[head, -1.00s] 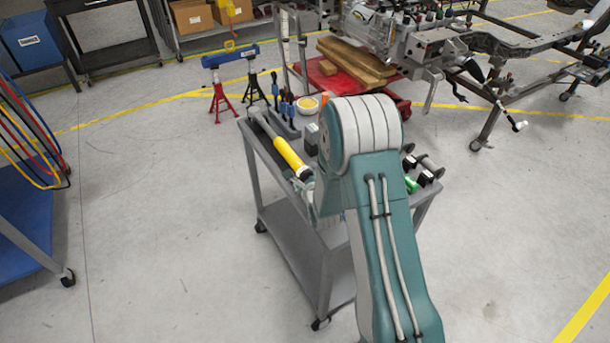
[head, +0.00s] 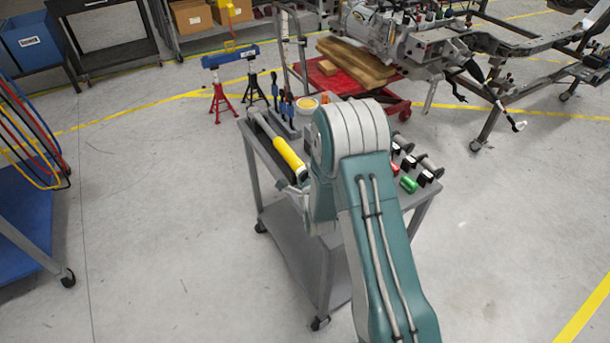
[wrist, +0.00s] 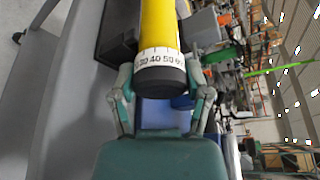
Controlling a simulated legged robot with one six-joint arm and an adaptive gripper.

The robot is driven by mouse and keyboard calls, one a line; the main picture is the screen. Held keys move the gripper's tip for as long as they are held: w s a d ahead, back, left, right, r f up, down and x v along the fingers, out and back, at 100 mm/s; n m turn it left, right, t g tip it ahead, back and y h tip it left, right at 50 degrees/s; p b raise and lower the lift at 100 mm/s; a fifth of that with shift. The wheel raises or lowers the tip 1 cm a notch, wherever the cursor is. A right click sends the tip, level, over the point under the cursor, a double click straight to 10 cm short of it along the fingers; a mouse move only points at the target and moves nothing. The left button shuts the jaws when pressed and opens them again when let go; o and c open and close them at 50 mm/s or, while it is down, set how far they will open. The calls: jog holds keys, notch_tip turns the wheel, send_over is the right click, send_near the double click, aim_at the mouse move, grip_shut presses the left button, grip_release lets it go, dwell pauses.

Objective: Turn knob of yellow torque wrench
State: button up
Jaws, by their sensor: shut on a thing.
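The yellow torque wrench (head: 288,153) lies along the left side of the grey cart's top in the head view. In the wrist view its yellow handle (wrist: 159,25) comes down from the top, with a white numbered scale band above its black end knob (wrist: 160,80). My gripper (wrist: 160,88) has one finger on each side of the knob and is shut on it. In the head view my arm hides most of the gripper; only a small part shows by the wrench's near end.
The grey cart (head: 277,260) also carries black-and-silver parts (head: 428,166) and a green cylinder (head: 408,184) to the right of my arm. A yellow-topped bowl (head: 306,103) and blue-handled tools stand at its far end. Jack stands (head: 222,103) are beyond; open floor lies to the left.

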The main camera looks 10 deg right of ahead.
jog(key=shift+s+a+f+n+t, duration=0.15)
jog(key=shift+n+t, duration=0.15)
jog(key=shift+n, duration=0.4)
jog(key=o, duration=1.2)
jog(key=shift+f, duration=0.1)
jog(key=shift+c, duration=0.2)
jog(key=s, duration=0.4)
jog(key=s+r, duration=0.1)
jog(key=s, duration=0.6)
jog(key=shift+s+a+r, duration=0.3)
jog(key=shift+r, duration=0.1)
